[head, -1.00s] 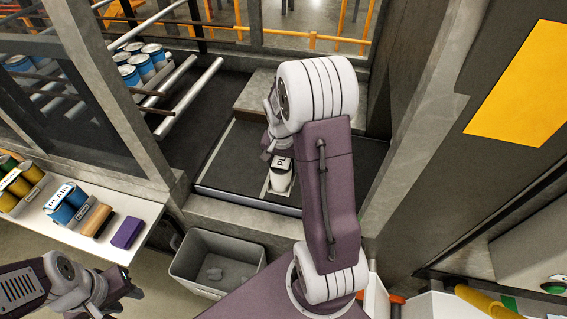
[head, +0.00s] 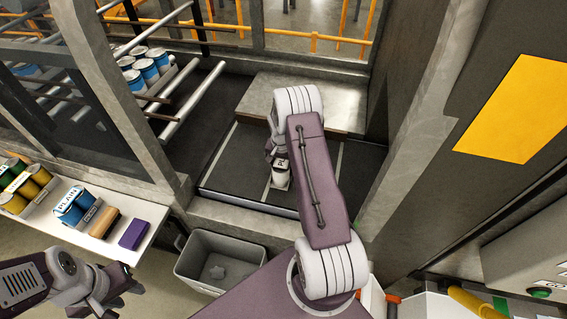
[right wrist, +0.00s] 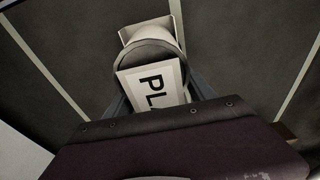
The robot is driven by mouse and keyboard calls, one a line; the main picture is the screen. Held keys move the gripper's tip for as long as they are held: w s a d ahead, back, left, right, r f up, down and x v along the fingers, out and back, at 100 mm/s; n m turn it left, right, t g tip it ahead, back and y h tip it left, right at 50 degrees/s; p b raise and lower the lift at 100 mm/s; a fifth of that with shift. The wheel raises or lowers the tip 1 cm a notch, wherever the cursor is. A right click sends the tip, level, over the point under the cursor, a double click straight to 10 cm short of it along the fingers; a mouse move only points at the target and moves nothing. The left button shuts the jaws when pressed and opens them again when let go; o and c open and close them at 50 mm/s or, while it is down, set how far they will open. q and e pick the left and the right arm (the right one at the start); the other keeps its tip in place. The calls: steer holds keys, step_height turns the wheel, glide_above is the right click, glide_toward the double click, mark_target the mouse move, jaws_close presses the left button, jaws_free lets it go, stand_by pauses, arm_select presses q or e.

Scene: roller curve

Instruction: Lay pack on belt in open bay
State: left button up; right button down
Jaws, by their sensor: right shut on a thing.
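A white pack with a label starting "PL" (head: 281,177) is in the bay, over the dark belt (head: 230,168) with pale lines across it. In the right wrist view the pack (right wrist: 152,82) shows a rounded grey top edge and a white end, between the fingers. My right gripper (head: 277,158) is shut on it, partly hidden by its own arm. I cannot tell whether the pack touches the belt. My left gripper (head: 130,298) is empty at the lower left, its fingers apart, away from the bay.
Concrete posts and a front sill (head: 240,217) frame the bay. A concrete block (head: 315,100) stands at its back. Blue cans (head: 145,68) sit behind rails at the left. A white shelf (head: 150,217) holds other packs and a purple block (head: 133,235). A grey bin (head: 230,255) stands below.

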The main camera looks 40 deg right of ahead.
steer(key=shift+f, duration=0.1)
steer(key=shift+c, duration=1.6)
jaws_free()
steer(key=shift+a, duration=0.1)
